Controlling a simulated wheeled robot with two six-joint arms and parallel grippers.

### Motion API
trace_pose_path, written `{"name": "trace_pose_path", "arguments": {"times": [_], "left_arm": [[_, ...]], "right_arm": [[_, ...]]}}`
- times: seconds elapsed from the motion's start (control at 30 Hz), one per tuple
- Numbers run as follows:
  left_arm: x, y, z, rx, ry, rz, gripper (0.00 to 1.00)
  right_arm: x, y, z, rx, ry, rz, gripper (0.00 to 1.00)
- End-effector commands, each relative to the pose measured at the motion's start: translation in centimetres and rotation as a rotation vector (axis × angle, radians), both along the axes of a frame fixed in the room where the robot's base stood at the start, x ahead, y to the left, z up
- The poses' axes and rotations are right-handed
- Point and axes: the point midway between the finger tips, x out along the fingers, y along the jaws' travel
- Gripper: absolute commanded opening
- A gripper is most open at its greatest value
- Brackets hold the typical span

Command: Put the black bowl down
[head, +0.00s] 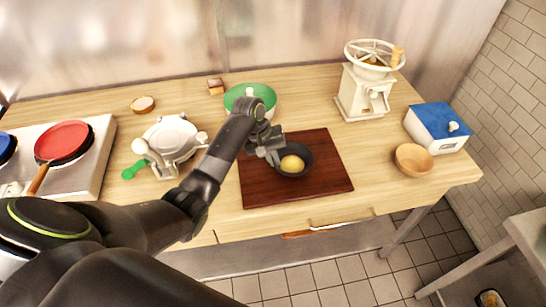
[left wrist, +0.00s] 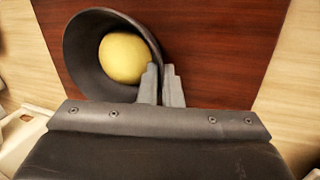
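The black bowl (head: 303,169) is at the dark brown board (head: 262,188) on the counter, with a round yellow thing (head: 292,164) inside it. I cannot tell whether the bowl touches the board or hangs just above it. My left gripper (head: 274,157) is at the bowl's left rim in the head view. In the left wrist view the gripper (left wrist: 162,88) has one finger inside the bowl (left wrist: 85,60) and one outside, closed on its rim. The yellow thing (left wrist: 124,58) lies near the inner finger. My right gripper is not in view.
A green bowl (head: 238,92) stands behind the board. A white press-like device (head: 172,141) is left, a cream grinder (head: 364,92) back right, a wooden bowl (head: 414,159) and blue-topped box (head: 437,127) right. A red pan (head: 62,141) is far left. The board's front right is bare.

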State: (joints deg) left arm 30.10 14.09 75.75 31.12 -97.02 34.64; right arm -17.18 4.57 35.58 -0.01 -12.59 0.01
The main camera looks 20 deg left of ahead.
Motion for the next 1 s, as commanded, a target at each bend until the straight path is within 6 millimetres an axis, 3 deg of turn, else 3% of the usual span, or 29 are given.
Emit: {"name": "trace_pose_path", "arguments": {"times": [0.1,0.2,0.3,0.67,0.77,1.0], "left_arm": [[0.0,0.0,-0.2,0.0,-0.001,0.0,0.0],[0.0,0.0,-0.2,0.0,-0.001,0.0,0.17],[0.0,0.0,-0.2,0.0,0.0,0.0,0.27],[0.0,0.2,0.4,0.001,-0.002,0.001,0.27],[-0.1,0.6,1.6,0.001,-0.004,-0.001,0.27],[-0.6,2.1,6.4,0.002,-0.007,0.0,0.27]], "right_arm": [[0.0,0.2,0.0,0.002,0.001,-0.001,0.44],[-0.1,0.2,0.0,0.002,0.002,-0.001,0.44],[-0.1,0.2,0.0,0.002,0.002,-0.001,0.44],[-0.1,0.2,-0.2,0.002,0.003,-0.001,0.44],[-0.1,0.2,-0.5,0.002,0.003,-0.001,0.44],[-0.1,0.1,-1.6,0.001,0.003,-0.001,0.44]]}}
